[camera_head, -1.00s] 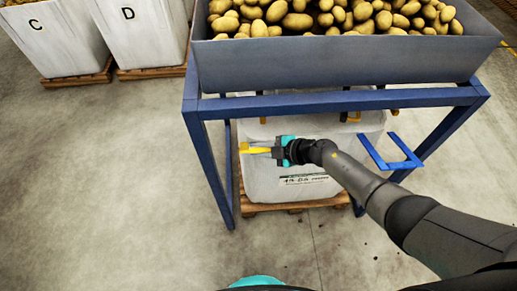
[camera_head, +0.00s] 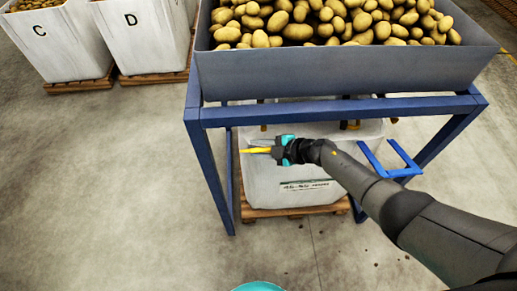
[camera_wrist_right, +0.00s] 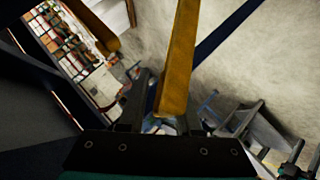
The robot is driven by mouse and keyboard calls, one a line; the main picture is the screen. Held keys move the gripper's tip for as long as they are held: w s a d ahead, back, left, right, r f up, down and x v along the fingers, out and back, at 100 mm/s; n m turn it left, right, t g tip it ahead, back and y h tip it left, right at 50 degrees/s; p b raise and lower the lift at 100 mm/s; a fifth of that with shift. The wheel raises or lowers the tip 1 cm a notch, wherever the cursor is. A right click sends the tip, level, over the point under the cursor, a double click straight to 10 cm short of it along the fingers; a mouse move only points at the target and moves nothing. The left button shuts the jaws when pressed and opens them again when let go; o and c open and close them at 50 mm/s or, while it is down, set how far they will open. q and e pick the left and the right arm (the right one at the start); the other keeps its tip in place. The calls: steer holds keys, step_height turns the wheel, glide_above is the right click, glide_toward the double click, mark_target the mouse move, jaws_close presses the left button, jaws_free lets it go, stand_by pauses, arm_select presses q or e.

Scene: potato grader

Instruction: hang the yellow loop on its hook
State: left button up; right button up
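My right gripper (camera_head: 275,151) reaches in from the right, under the front of the blue frame, in front of the white bag. It is shut on the yellow loop (camera_head: 252,150), which sticks out to the left past the fingers as a narrow strip. In the right wrist view the loop (camera_wrist_right: 179,60) is a broad yellow band running up from between the fingers (camera_wrist_right: 168,118). Dark yellow pieces, one of them (camera_head: 350,125), show under the frame's front beam; I cannot tell which is the hook for this loop. My left gripper is not in view.
A grey hopper (camera_head: 340,72) full of potatoes sits on the blue frame (camera_head: 330,110). The white bag (camera_head: 290,185) stands on a wooden pallet (camera_head: 290,211) beneath. A blue bracket (camera_head: 390,160) juts out at the right. Another yellow band (camera_wrist_right: 92,25) shows in the wrist view.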

steer(key=shift+o, duration=0.9)
steer(key=shift+s+f, duration=0.1)
steer(key=shift+s, duration=0.05)
steer(key=shift+s, duration=0.1)
steer(key=shift+s+d+r+p, duration=0.15)
steer(key=shift+d+r+p, duration=0.1)
steer(key=shift+d+p, duration=0.1)
steer(key=p+v, duration=0.4)
steer(key=v, duration=1)
steer(key=shift+d, duration=0.1)
steer(key=shift+c, duration=0.4)
